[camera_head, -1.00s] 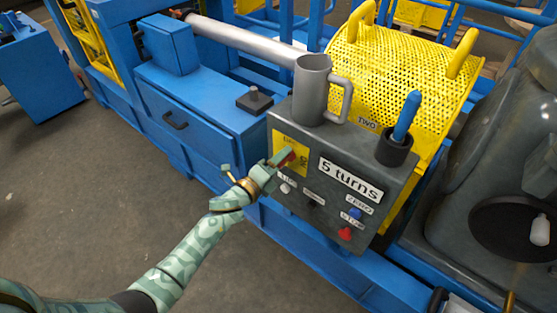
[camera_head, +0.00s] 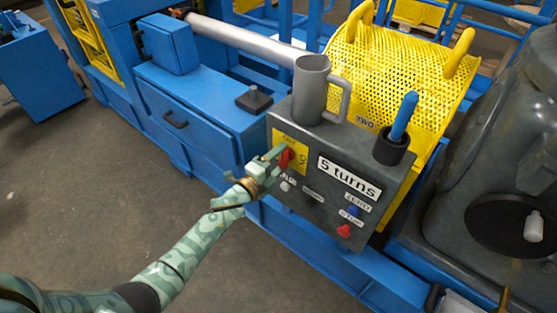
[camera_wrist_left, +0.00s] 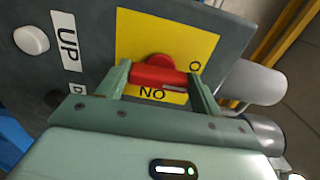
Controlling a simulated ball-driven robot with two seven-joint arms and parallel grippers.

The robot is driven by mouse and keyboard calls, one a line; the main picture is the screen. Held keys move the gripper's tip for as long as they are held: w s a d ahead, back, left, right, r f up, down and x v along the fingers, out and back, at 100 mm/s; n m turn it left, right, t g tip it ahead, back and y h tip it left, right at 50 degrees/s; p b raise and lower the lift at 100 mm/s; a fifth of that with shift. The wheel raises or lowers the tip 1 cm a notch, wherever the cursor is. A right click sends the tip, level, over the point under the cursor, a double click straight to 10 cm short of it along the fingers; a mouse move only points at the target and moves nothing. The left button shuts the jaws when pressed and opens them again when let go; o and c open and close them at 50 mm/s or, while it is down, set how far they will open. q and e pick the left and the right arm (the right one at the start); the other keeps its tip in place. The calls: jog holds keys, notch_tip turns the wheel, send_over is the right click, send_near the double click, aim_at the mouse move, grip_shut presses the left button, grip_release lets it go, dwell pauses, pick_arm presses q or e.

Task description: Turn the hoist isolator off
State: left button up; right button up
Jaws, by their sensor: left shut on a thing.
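The hoist isolator is a red rotary handle (camera_head: 287,158) on a yellow plate (camera_head: 280,136) at the upper left of a dark grey control box (camera_head: 318,215). My left gripper (camera_head: 281,158) is shut on the handle, its fingers on either side of it. In the left wrist view the red handle (camera_wrist_left: 155,76) lies crosswise between the two fingertips. The word ON shows upside down on the plate (camera_wrist_left: 190,35) below the handle, and an O shows to its right. My right gripper is not in view.
A white button (camera_head: 285,187) sits below the plate. A blue button (camera_head: 355,212) and a red STOP button (camera_head: 344,231) are lower right. A grey mug (camera_head: 311,88) and a dark cup (camera_head: 393,148) holding a blue-handled tool stand on top. A "5 turns" sign (camera_head: 349,177) faces front.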

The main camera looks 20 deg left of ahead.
pick_arm(q)
jog(key=o, duration=1)
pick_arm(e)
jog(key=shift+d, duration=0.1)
pick_arm(q)
jog(key=p+v, duration=0.3)
jog(key=v, duration=1.3)
jog(key=shift+s+a, duration=0.1)
jog(key=shift+s, duration=0.05)
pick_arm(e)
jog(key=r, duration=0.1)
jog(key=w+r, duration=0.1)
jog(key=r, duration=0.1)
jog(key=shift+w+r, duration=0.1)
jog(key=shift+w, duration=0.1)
